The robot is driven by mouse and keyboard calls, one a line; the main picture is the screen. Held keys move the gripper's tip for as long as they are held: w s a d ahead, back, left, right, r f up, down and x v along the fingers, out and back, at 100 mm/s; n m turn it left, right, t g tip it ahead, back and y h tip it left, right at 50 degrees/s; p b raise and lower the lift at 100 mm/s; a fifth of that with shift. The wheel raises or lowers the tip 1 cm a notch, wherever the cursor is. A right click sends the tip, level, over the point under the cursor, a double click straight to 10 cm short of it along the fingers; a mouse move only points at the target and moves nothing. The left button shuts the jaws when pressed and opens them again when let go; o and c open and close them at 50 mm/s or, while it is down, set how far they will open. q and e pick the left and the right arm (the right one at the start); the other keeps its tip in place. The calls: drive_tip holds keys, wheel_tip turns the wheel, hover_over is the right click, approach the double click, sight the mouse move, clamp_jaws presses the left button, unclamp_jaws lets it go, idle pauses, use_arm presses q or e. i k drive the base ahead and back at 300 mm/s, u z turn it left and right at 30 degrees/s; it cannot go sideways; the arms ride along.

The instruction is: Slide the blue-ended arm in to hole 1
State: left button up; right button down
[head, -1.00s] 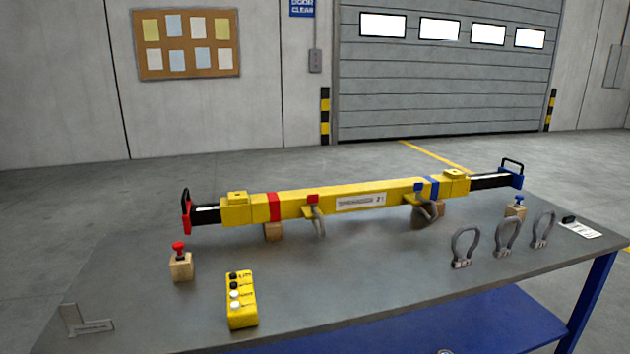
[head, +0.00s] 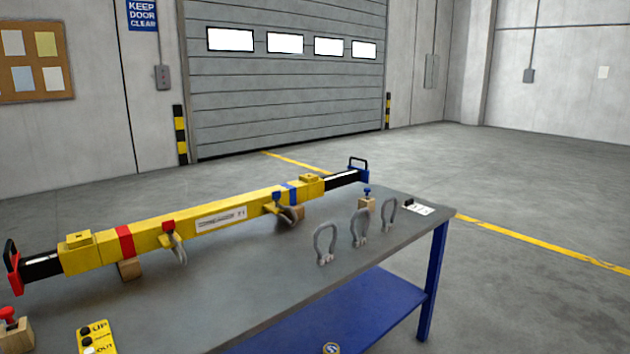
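A yellow spreader beam (head: 195,222) lies across the table on wooden blocks in the head view. The blue-ended arm (head: 345,179) sticks out of the beam's far right end; it is black with a white strip, a blue end plate and a black handle (head: 358,163). The red-ended arm (head: 40,264) sticks out of the near left end. A blue-topped pin (head: 367,193) stands in a wooden block (head: 366,205) near the blue end. The hole numbers are too small to read. Neither of my grippers is in view.
Several grey shackles (head: 325,244) stand along the table's right side, near a white tag (head: 420,208). A yellow control box (head: 96,338) and a red-topped pin (head: 8,315) are at lower left. The floor right of the table (head: 330,268) is clear.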

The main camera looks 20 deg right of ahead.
sight(353, 175)
drive_tip(key=z, duration=2.5)
drive_tip(key=i, duration=3.75)
drive_tip(key=u, duration=2.1)
